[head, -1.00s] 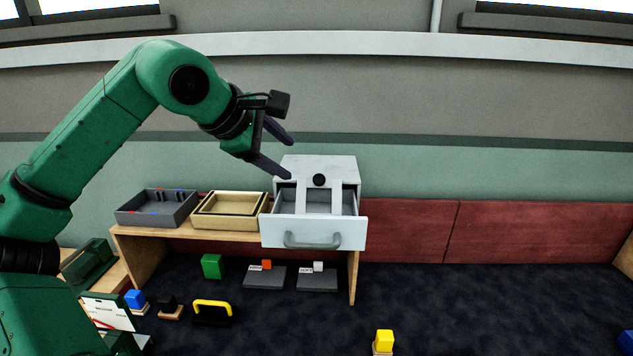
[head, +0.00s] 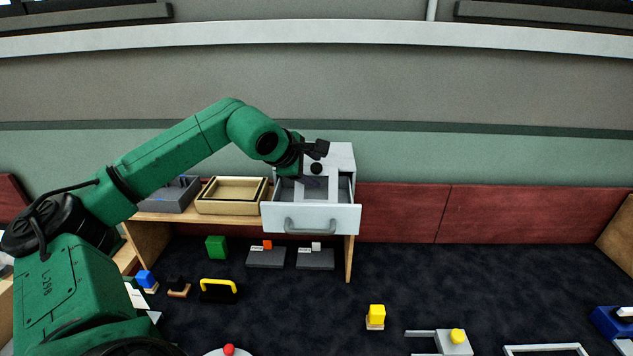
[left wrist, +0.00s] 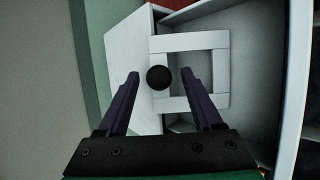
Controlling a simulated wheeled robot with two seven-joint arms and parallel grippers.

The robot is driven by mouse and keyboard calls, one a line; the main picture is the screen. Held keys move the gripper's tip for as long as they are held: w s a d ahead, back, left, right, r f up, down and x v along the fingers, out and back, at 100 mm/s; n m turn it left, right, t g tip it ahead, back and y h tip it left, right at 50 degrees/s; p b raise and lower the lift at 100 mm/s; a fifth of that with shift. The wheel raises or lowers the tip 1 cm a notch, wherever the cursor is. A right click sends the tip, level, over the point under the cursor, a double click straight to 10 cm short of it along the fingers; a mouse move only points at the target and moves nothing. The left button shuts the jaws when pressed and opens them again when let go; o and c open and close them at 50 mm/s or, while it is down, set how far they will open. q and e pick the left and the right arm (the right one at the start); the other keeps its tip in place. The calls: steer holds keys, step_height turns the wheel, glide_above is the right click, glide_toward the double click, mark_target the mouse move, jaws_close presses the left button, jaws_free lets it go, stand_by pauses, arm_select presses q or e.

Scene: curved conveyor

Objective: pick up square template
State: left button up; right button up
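The square template (head: 333,188) is a pale square frame with a black round knob (head: 316,168). It sits in the open drawer (head: 340,218) of a white cabinet. The left wrist view shows the frame (left wrist: 215,40) and its knob (left wrist: 159,77) from close up. My left gripper (left wrist: 160,82) is open, with its dark purple fingers on either side of the knob. In the head view my left gripper (head: 312,182) is over the drawer and hides part of the frame. My right gripper is not in view.
A cream tray (head: 262,197) and a grey tray (head: 180,195) stand left of the drawer on a wooden shelf. Coloured blocks, a yellow-handled item (head: 218,285) and a pale frame (head: 545,349) are lower in view.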

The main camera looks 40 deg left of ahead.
arm_select(q)
jaws_close()
steer(key=shift+r, duration=0.15)
